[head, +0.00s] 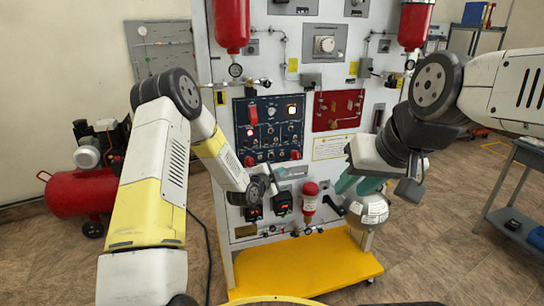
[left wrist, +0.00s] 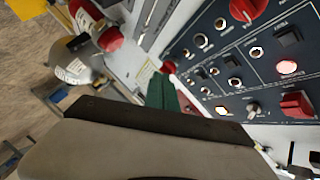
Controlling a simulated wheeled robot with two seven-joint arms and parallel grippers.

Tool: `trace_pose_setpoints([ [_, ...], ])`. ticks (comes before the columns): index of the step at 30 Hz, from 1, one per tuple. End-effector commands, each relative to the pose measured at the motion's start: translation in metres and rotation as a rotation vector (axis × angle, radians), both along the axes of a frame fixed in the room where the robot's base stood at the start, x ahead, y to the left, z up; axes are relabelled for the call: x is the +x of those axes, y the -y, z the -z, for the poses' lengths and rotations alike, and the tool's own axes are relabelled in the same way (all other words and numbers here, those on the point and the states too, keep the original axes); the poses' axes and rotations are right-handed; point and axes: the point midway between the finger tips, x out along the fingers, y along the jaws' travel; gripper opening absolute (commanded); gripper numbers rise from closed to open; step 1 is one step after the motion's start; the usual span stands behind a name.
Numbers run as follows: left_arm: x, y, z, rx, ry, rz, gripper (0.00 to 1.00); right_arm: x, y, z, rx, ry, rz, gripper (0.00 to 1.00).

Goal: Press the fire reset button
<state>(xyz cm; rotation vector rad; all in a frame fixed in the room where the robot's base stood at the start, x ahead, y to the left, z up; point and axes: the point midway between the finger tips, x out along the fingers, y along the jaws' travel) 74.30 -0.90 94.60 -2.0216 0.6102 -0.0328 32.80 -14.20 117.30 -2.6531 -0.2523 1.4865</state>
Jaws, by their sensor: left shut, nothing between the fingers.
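The dark blue control panel (head: 270,128) stands upright on the white trainer wall, with several switches, lamps and red knobs. One amber lamp (head: 292,109) glows at its upper right. In the left wrist view, the panel (left wrist: 240,45) shows a lit red button (left wrist: 287,67). Labels are too small to read, so I cannot tell which is the fire reset button. My left gripper (head: 275,182) is below the panel; its green fingers (left wrist: 166,95) are shut and empty, apart from the buttons. My right gripper (head: 358,186) has teal fingers that look spread, to the right of the panel.
A red valve plate (head: 338,110) is right of the panel. Two red bottles (head: 231,25) hang above. A red-topped cylinder (head: 309,198) and a round silver vessel (head: 368,210) stand below, near the right gripper. A yellow base (head: 300,265) juts out. A red compressor (head: 80,195) stands left.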

Motion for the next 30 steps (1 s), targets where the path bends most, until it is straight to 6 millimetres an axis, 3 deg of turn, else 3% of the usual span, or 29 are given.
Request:
trace_pose_setpoints([
  [8, 0.009, -0.003, 0.000, 0.000, 0.000, -0.001, 0.00, 0.000, 0.000, 0.000, 0.000, 0.000, 0.000, 0.31],
  [21, 0.065, -0.021, 0.000, -0.001, 0.000, -0.002, 0.00, 0.000, 0.000, 0.000, 0.000, 0.000, 0.000, 0.31],
  [30, 0.083, -0.027, 0.000, 0.000, -0.002, 0.000, 0.00, 0.000, 0.000, 0.000, 0.000, 0.000, 0.000, 0.31],
])
